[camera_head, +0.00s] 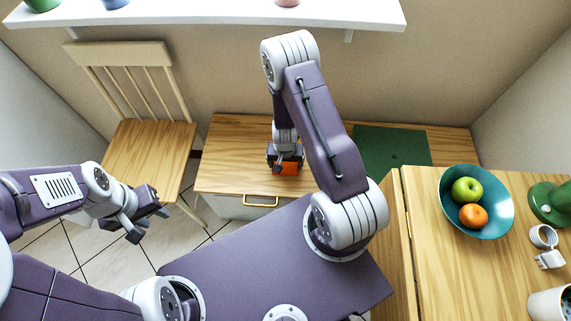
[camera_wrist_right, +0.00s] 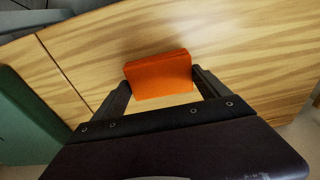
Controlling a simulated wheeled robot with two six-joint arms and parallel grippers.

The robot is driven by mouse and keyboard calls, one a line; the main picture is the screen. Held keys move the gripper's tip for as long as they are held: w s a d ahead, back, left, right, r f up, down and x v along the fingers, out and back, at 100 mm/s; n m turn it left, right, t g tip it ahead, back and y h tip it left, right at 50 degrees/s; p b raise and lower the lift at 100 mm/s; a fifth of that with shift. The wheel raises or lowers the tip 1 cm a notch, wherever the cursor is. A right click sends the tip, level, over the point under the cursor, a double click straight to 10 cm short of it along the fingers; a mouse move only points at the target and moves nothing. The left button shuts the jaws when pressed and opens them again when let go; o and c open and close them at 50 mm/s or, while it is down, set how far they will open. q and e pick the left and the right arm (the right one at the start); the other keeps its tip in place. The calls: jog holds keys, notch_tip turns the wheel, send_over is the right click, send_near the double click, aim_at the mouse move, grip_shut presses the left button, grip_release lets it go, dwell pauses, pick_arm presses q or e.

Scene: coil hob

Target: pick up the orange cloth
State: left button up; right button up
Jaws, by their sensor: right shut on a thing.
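The orange cloth (camera_head: 288,168) is on or just above the wooden counter, partly hidden by my right gripper in the head view. In the right wrist view the folded orange cloth (camera_wrist_right: 160,76) sits between the two dark fingers. My right gripper (camera_head: 286,160) points down at the counter and is shut on the cloth; its fingers (camera_wrist_right: 162,90) are at the cloth's two sides. I cannot tell whether the cloth touches the counter. My left gripper (camera_head: 150,215) is over the floor at the left, away from the cloth, with its fingers apart and nothing visible between them.
The wooden counter (camera_head: 230,150) has a drawer with a yellow handle (camera_head: 260,201). A green mat (camera_head: 392,150) lies on its right. A teal bowl (camera_head: 490,222) with fruit stands on the right-hand worktop. A chair (camera_head: 150,155) stands at the left, and a white shelf (camera_head: 210,14) runs above.

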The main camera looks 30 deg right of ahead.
aim_at(286, 164)
notch_tip(286, 164, up, 4)
jog(key=shift+s+d+f+p, duration=0.1)
jog(key=shift+f+p, duration=0.15)
jog(key=shift+p, duration=0.4)
jog(key=shift+s+d+r+b, duration=0.15)
jog(key=shift+s+d+b, duration=0.1)
jog(key=shift+s, duration=0.2)
jog(key=shift+s+d+r+b, duration=0.1)
jog(key=shift+s+d+b, duration=0.15)
jog(key=shift+s, duration=0.2)
jog(key=s+d+r+p, duration=0.4)
jog(key=s+r+p, duration=0.1)
jog(key=s, duration=0.3)
jog(key=shift+s+r+p, duration=0.2)
jog(key=shift+r+p, duration=0.2)
jog(key=shift+p, duration=0.1)
jog(key=shift+d, duration=0.1)
